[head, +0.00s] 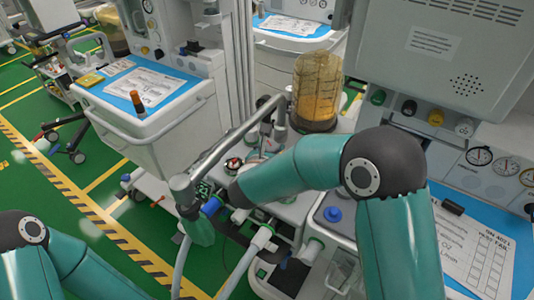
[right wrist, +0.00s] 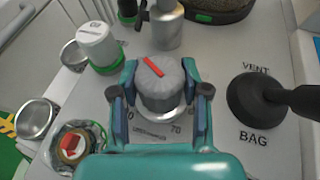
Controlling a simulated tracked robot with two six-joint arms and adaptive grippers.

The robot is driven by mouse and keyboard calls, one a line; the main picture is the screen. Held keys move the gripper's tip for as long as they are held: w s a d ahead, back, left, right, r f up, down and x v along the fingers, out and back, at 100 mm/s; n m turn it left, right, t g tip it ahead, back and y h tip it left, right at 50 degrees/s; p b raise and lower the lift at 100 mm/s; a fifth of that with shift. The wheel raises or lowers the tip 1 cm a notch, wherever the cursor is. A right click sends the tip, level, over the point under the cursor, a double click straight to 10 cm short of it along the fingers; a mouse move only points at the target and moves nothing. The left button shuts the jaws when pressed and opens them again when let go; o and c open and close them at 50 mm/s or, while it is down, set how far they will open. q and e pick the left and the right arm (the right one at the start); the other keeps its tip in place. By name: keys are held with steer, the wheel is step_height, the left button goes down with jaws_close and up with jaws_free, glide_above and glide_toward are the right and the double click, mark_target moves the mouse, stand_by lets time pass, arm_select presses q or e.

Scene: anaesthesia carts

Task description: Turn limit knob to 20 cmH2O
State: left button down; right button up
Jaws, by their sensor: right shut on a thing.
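The limit knob (right wrist: 160,88) is grey with a red mark on its top, seen in the right wrist view. The red mark slants toward the upper left of that view. My right gripper (right wrist: 160,95) is shut on the knob, one finger on each side. A printed scale circles the knob's base; "70" shows at its lower right. The fingers hide parts of the scale, and I cannot read a 20 mark. In the head view my right arm reaches left over the machine, and the knob cannot be made out there. My left gripper is out of view; only part of its arm shows.
A black VENT/BAG lever (right wrist: 255,100) stands close right of the knob. A white cap with a green ring (right wrist: 98,46) and a metal post (right wrist: 166,25) stand behind. An amber canister (head: 317,90) stands beyond my right arm.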

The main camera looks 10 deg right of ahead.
steer(key=shift+f, duration=0.1)
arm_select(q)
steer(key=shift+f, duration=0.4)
arm_select(e)
steer(key=shift+n, duration=0.3)
steer(key=o, duration=1.2)
steer(key=shift+y, duration=0.3)
steer(key=shift+c, duration=0.2)
steer(key=v, duration=1.2)
steer(key=shift+f, duration=0.1)
